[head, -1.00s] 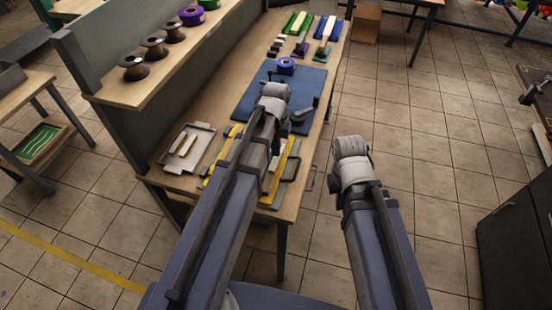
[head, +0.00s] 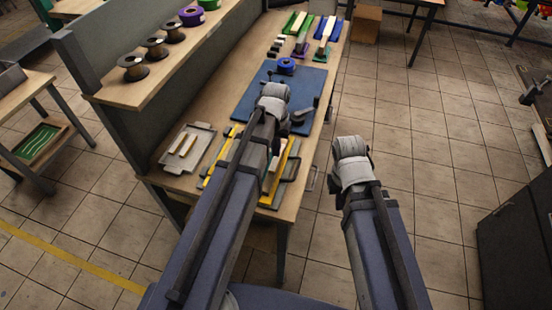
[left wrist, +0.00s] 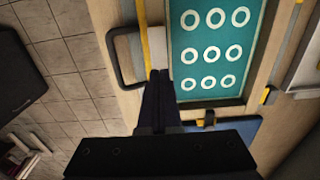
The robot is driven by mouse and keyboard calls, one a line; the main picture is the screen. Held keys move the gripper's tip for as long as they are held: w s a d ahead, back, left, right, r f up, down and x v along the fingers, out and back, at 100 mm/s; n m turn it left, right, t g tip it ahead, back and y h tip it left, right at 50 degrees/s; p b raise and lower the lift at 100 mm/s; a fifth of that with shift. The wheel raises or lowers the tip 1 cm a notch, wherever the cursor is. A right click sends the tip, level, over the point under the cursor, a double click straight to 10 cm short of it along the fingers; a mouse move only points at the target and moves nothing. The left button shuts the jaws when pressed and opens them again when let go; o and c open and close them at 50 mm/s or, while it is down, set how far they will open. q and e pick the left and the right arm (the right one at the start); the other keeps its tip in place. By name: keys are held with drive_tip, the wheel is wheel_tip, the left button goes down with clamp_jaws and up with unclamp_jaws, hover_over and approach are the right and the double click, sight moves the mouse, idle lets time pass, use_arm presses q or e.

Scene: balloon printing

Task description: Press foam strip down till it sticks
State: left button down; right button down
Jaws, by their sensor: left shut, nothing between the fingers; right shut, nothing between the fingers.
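In the left wrist view, the printing frame shows a teal panel (left wrist: 213,48) with several white rings. A pale strip (left wrist: 159,36), which looks like the foam strip, lies along the panel's left edge, beside a yellow bar (left wrist: 143,22). My left gripper (left wrist: 159,74) is shut, its fingertips at the lower end of the pale strip; I cannot tell whether they touch it. Nothing shows between its fingers. In the head view my left arm hides that gripper and much of the frame (head: 287,180). My right arm ends right of the table; its fingers are hidden.
A grey tray (head: 205,137) with two cream strips lies left of the frame. Behind is a blue mat (head: 300,87) with a blue tape roll (head: 286,66).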

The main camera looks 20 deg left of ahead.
sight(277, 159)
use_arm(q)
drive_tip(key=shift+f+b, duration=0.9)
idle(2.0)
wheel_tip(277, 159, up, 8)
drive_tip(key=p, duration=0.8)
drive_tip(key=shift+d, duration=0.1)
drive_tip(key=s+d+f+m+y+b, duration=0.1)
drive_tip(key=s+d+f+m+b, duration=0.2)
drive_tip(key=s+d, duration=0.7)
drive_tip(key=s+f+b, duration=0.2)
drive_tip(key=s+b, duration=0.1)
drive_tip(key=s, duration=0.1)
drive_tip(key=shift+s+d+f, duration=0.15)
drive_tip(key=shift+f, duration=0.25)
